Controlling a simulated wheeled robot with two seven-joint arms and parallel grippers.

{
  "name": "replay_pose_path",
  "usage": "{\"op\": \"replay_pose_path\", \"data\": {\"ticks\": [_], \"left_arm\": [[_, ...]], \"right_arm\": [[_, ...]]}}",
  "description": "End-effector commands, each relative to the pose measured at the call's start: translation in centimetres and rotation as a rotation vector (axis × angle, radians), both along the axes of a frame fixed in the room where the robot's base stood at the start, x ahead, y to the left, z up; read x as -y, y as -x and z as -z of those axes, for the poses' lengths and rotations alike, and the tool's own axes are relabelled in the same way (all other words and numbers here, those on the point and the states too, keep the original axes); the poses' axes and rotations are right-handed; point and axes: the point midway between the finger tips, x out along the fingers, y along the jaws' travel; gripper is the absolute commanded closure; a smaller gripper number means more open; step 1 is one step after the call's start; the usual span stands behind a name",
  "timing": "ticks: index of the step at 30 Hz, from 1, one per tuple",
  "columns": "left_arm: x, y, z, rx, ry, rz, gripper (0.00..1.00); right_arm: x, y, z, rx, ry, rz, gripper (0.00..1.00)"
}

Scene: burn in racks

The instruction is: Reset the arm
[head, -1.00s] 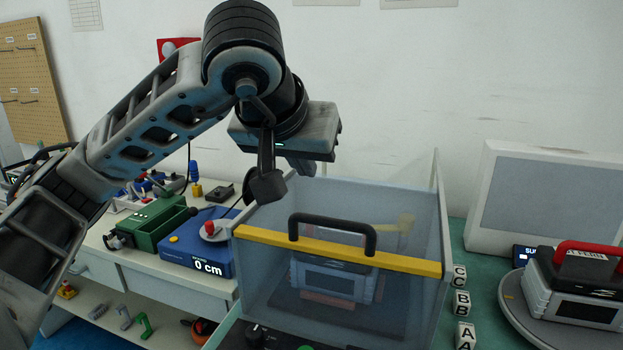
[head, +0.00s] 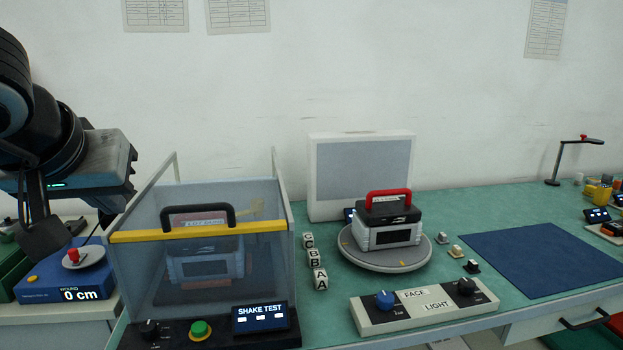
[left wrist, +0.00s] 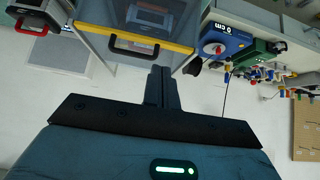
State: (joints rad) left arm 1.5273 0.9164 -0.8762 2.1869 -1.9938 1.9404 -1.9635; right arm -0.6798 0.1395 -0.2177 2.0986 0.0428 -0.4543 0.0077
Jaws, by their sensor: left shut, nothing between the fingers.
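My left arm comes in at the left edge of the head view, and its gripper (head: 40,235) hangs left of the shake test box, above the blue device. In the left wrist view the fingers of my left gripper (left wrist: 161,88) are pressed together with nothing between them. The shake test box (head: 205,237) has clear walls, a yellow bar and a black handle, and a grey case (head: 205,262) stands inside it. My right gripper is not in view.
A blue device reading 0 cm (head: 90,278) stands at left. A grey case with a red handle (head: 388,220) sits on a round turntable (head: 350,255). Lettered blocks (head: 315,262), a control box (head: 425,305) and a blue mat (head: 540,258) lie on the green bench.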

Motion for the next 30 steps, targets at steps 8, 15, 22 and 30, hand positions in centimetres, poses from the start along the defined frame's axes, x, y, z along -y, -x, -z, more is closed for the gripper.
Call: {"op": "replay_pose_path", "data": {"ticks": [8,15,22,30], "left_arm": [[5.4,0.5,4.7,-0.151,0.238,0.096,1.0],[12.1,3.1,9.0,-0.389,0.578,0.15,1.0],[21.6,9.7,10.7,-0.978,1.259,0.025,1.0],[23.0,8.3,6.7,-2.088,2.148,-0.759,1.0]], "right_arm": [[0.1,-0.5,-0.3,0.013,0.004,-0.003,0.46],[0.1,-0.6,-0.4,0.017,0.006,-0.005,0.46],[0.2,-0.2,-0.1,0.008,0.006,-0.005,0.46],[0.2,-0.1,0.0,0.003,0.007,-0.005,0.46]]}}
